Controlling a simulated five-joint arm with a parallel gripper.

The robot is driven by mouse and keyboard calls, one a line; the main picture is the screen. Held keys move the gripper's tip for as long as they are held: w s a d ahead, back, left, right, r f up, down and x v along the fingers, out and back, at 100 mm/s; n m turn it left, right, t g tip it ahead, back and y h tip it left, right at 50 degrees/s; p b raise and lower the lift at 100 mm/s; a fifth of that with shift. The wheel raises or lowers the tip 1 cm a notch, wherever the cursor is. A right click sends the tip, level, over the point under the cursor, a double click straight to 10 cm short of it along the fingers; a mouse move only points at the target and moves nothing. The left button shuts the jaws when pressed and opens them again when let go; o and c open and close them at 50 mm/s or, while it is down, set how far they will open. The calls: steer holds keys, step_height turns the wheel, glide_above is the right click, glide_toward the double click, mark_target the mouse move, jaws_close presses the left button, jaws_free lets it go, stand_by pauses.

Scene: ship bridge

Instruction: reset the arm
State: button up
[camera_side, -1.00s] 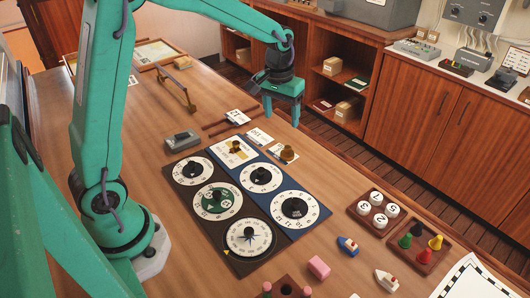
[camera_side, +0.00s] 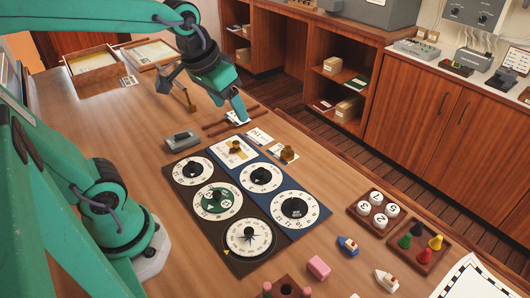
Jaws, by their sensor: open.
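My teal arm reaches in from the left over the wooden table (camera_side: 150,120). My gripper (camera_side: 228,106) hangs above the far part of the table, near the small white cards and the dark wooden rods (camera_side: 232,122). It is open, and I see nothing held in it. It is apart from the dial boards and stays beyond them. The arm is bent, with its upper links folded back toward the upper left.
The dark dial board (camera_side: 215,215) and blue dial board (camera_side: 275,190) lie mid-table. A grey box (camera_side: 182,139) lies left of them. Trays of numbered discs (camera_side: 378,209) and coloured pawns (camera_side: 418,246) stand at right. An open wooden box (camera_side: 93,66) stands at the far left.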

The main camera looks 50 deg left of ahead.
steer(key=s+m+t, duration=0.1)
steer(key=s, duration=0.5)
steer(key=shift+s+d+f, duration=0.15)
steer(key=shift+d+f, duration=0.1)
steer(key=shift+f, duration=0.05)
